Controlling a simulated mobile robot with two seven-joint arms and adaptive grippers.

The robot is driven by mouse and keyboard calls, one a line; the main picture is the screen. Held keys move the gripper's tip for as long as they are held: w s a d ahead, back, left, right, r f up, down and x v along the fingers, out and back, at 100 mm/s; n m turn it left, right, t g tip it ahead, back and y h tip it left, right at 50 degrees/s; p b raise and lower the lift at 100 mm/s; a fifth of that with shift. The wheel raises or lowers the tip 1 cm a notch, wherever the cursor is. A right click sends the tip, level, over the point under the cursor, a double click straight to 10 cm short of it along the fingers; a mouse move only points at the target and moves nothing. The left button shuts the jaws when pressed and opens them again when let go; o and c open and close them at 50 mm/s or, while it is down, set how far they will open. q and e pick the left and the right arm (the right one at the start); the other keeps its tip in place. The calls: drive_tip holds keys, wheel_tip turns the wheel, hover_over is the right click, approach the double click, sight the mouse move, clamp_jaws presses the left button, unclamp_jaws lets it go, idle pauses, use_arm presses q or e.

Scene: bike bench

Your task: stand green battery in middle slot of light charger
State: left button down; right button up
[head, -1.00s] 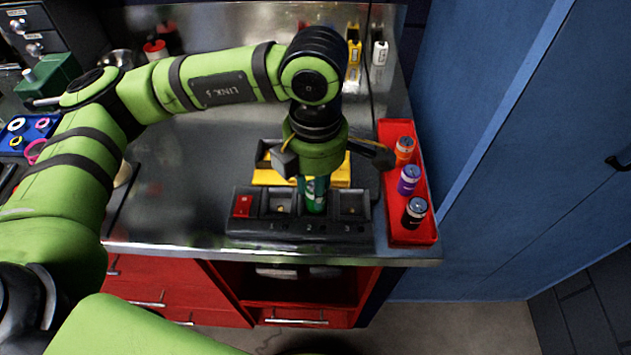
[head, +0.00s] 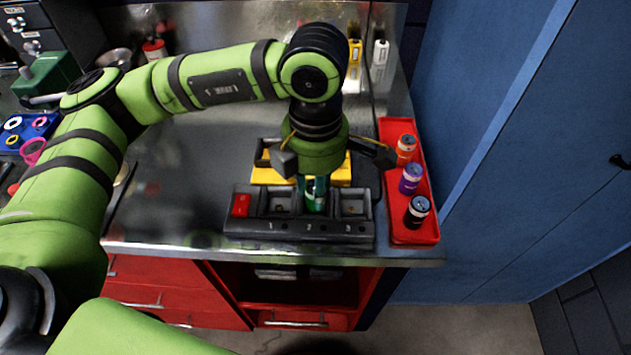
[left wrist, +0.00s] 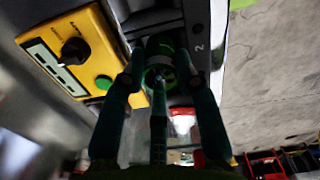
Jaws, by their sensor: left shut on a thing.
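The green battery (head: 314,198) stands upright at the middle bay, marked 2, of the dark grey charger (head: 300,230). My left gripper (head: 314,180) points down over this bay and is shut on the battery's upper part. In the left wrist view the fingers (left wrist: 160,68) close around the round green battery (left wrist: 163,45), beside the number 2. The bays on both sides, 1 and 3, look empty. The battery's foot is hidden by the charger's front wall, so I cannot tell whether it is fully seated. My right gripper is not in view.
A yellow device (head: 268,176) stands right behind the charger; its knob and green button show in the left wrist view (left wrist: 72,55). A red tray (head: 400,232) at the right holds orange, purple and black batteries. The bench left of the charger is clear.

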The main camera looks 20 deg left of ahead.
use_arm(q)
drive_tip(key=shift+f+b, duration=0.35)
drive_tip(key=c, duration=1.2)
unclamp_jaws()
drive_tip(key=shift+r, duration=0.1)
wheel_tip(320, 180, up, 11)
drive_tip(key=p, duration=0.5)
drive_tip(key=shift+p, duration=0.35)
